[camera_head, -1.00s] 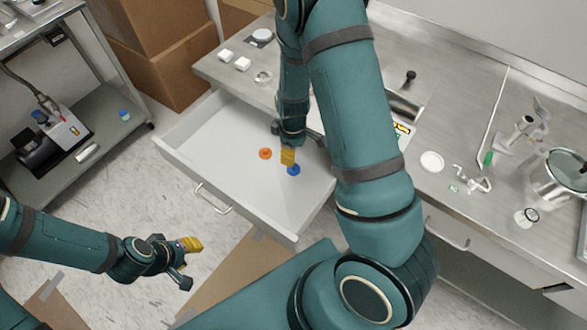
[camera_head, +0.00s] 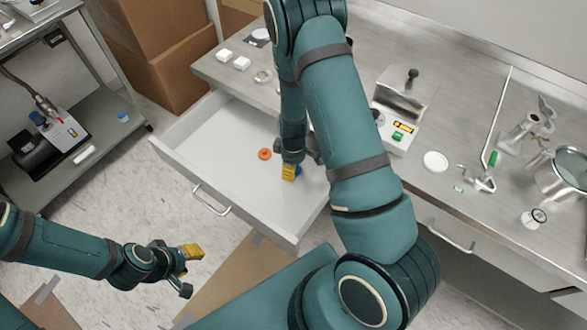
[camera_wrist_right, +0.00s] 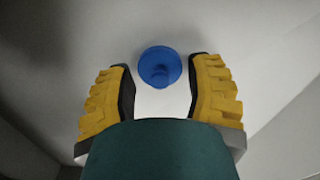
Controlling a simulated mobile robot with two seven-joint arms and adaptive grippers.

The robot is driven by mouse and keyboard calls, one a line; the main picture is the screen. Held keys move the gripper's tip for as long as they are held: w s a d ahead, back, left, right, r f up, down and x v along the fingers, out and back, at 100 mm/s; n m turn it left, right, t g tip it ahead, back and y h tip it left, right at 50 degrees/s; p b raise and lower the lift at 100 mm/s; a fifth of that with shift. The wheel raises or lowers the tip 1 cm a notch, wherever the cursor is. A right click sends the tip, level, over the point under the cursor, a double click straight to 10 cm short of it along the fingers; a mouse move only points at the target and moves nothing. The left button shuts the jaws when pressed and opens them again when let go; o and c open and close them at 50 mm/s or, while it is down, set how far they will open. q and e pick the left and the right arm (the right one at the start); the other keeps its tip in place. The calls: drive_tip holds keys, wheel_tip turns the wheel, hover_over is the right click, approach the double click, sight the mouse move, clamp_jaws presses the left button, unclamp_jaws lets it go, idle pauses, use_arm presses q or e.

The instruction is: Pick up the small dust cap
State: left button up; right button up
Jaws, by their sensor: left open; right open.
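A blue cap (camera_wrist_right: 160,66) with a round flange and a raised knob lies on the white floor of the open drawer (camera_head: 235,125). In the head view it is mostly hidden behind my right gripper (camera_head: 290,172). In the right wrist view, my right gripper (camera_wrist_right: 160,80) is open, with one yellow-padded finger on each side of the cap, near the fingertips; no contact shows. An orange ring-like cap (camera_head: 265,154) lies in the drawer to the left of the right gripper. My left gripper (camera_head: 189,268) is open and empty, in front of the drawer.
Drawer walls surround the right gripper. The metal counter (camera_head: 450,105) holds a device with a green button (camera_head: 396,136), a white disc (camera_head: 435,162) and metal fittings. A pump (camera_head: 50,145) stands on the left cart. Cardboard boxes (camera_head: 165,70) stand behind.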

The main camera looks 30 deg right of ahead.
clamp_jaws()
drive_tip(key=shift+r, duration=0.15)
